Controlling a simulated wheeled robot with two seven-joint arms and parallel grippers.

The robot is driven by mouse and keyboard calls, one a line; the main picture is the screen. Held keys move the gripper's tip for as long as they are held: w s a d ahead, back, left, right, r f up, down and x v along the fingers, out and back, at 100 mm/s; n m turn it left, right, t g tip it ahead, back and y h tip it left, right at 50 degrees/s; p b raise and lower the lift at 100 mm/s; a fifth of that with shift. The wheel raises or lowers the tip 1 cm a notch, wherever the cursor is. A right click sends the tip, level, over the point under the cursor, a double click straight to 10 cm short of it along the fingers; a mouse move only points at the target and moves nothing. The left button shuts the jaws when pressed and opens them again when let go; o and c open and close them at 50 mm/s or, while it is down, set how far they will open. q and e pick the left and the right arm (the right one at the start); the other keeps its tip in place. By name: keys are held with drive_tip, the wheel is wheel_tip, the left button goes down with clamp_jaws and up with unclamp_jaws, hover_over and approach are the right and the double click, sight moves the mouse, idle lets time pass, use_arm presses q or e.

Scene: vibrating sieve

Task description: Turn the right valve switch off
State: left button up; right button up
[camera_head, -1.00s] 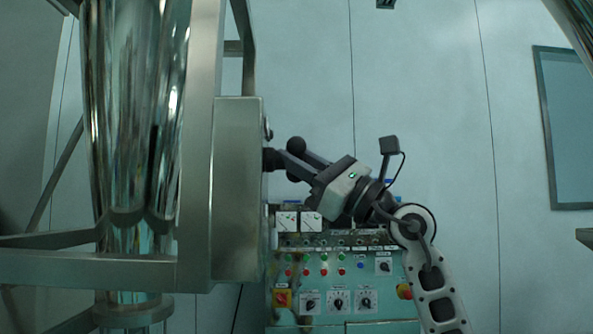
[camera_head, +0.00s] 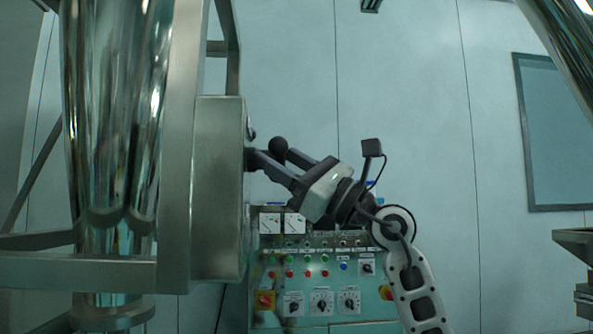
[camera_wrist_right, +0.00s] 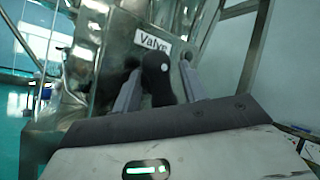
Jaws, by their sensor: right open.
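The right valve switch is a black rounded handle (camera_wrist_right: 157,75) below a white "Valve" label (camera_wrist_right: 154,40) on a steel housing in the right wrist view. My right gripper (camera_wrist_right: 155,85) is open, with one finger on each side of the handle. I cannot tell whether either finger touches it. In the head view my right gripper (camera_head: 268,160) reaches left to the side of the steel box (camera_head: 219,190), beside a black ball-shaped end (camera_head: 278,145). The base of the handle is partly hidden by the gripper. My left gripper is not in view.
A control panel (camera_head: 322,300) with buttons, dials and gauges stands below my right arm. A shiny steel cylinder (camera_head: 115,110) and frame stand at the left. Steel equipment (camera_head: 575,240) shows at the right edge.

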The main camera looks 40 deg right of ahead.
use_arm(q)
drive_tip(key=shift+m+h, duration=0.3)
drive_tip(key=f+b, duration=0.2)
drive_tip(key=b, duration=0.1)
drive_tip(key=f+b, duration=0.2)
drive_tip(key=b, duration=0.1)
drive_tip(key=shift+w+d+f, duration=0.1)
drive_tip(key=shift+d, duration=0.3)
use_arm(e)
drive_tip(key=v, duration=1.5)
drive_tip(key=shift+s+d+f, duration=0.2)
drive_tip(key=shift+s+f, duration=0.05)
drive_tip(key=shift+s, duration=0.05)
